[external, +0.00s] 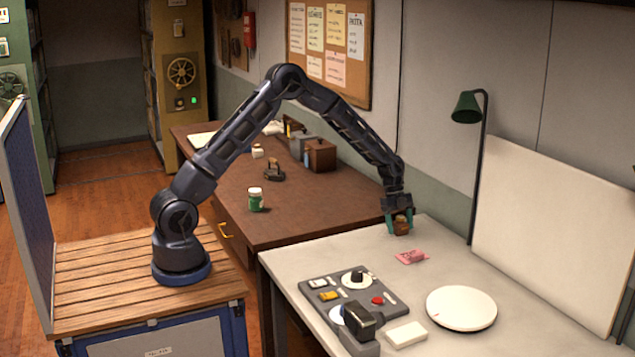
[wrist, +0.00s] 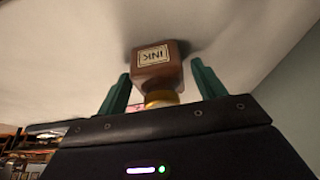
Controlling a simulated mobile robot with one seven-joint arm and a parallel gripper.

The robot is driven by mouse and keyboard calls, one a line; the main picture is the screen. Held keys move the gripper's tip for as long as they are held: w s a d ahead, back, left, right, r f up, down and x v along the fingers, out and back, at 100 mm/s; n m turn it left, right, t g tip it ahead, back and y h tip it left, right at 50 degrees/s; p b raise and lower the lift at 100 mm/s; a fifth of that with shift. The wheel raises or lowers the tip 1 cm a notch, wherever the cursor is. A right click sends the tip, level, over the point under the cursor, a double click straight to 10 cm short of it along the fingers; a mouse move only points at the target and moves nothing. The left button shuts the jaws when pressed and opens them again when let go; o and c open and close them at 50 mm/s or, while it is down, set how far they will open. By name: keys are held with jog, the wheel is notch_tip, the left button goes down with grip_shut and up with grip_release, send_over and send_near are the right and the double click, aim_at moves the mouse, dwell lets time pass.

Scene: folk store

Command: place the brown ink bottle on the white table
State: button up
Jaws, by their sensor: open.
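The brown ink bottle (external: 402,227) appears to stand upright on the white table (external: 445,262), near its far left edge by the brown desk. In the wrist view the bottle (wrist: 157,68) shows an INK label and a gold cap at its near end. My gripper (external: 399,222) points down over the bottle. Its green fingers are open on both sides of the bottle, with a visible gap on each side in the wrist view (wrist: 158,88). The cap is partly hidden by the gripper body in the wrist view.
A grey control panel (external: 385,313), a white round disc (external: 461,307) and a white block (external: 405,335) occupy the table's front. A green lamp (external: 467,108) and white board (external: 550,230) stand behind.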

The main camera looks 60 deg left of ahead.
jog(key=v, duration=1.2)
jog(key=s+a+r+n+t+y, duration=0.15)
jog(key=s+r+n, duration=0.25)
jog(key=s+r, duration=0.8)
jog(key=s+a+r+n+y, duration=0.2)
jog(key=s+r+n, duration=0.2)
jog(key=s+r, duration=0.7)
jog(key=s+a+n+t, duration=0.1)
jog(key=s+n, duration=0.4)
jog(key=s, duration=1)
jog(key=s+a+f+n+t, duration=0.1)
jog(key=s+n, duration=0.4)
jog(key=s, duration=1)
jog(key=shift+a+f+t+y, duration=0.3)
jog(key=shift+a+t+y, duration=0.2)
jog(key=shift+a, duration=0.55)
